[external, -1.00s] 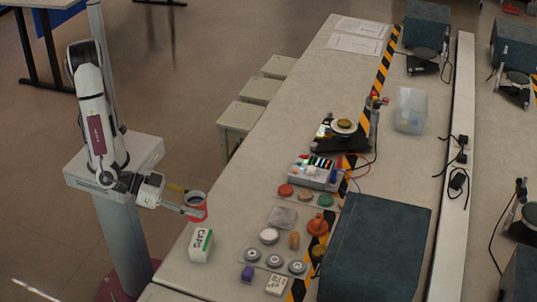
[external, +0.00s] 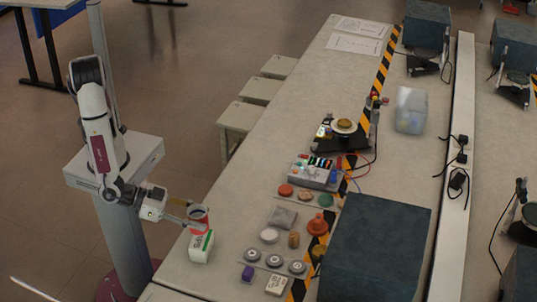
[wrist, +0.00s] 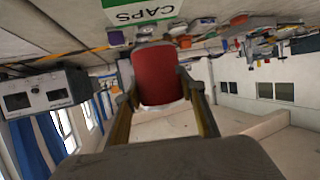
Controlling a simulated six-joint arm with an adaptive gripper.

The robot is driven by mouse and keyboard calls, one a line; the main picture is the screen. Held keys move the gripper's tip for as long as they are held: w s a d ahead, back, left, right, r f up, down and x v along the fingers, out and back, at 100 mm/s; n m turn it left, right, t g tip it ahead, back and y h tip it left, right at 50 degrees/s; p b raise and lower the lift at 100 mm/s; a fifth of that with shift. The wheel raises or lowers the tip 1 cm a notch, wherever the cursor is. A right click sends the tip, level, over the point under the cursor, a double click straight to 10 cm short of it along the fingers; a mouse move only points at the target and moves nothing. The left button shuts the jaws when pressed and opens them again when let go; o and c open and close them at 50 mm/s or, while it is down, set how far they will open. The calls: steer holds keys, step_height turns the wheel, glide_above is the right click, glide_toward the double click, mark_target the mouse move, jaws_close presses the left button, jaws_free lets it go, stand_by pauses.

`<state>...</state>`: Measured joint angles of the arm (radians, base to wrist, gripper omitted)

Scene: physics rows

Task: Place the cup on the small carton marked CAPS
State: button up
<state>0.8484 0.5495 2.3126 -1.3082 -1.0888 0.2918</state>
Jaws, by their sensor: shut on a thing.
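The red cup (external: 198,217) is held in my gripper (external: 192,224), just above or touching the small white and green carton marked CAPS (external: 201,248). I cannot tell from the external view whether the cup's base touches the carton's top. In the wrist view, the cup (wrist: 158,75) sits between the two fingers of my gripper (wrist: 160,92), which are shut on it. The CAPS carton (wrist: 142,12) shows at the top edge of the wrist view, close beyond the cup.
Round discs (external: 275,260), a purple block (external: 247,273) and an orange knobbed piece (external: 317,226) lie right of the carton. A large dark box (external: 375,240) stands further right. The table's left edge runs close to the carton.

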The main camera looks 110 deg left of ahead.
steer(key=shift+f, duration=2.05)
steer(key=shift+f, duration=0.15)
steer(key=o, duration=1.1)
steer(key=shift+r, duration=0.2)
steer(key=v, duration=1.2)
steer(key=shift+w, duration=0.1)
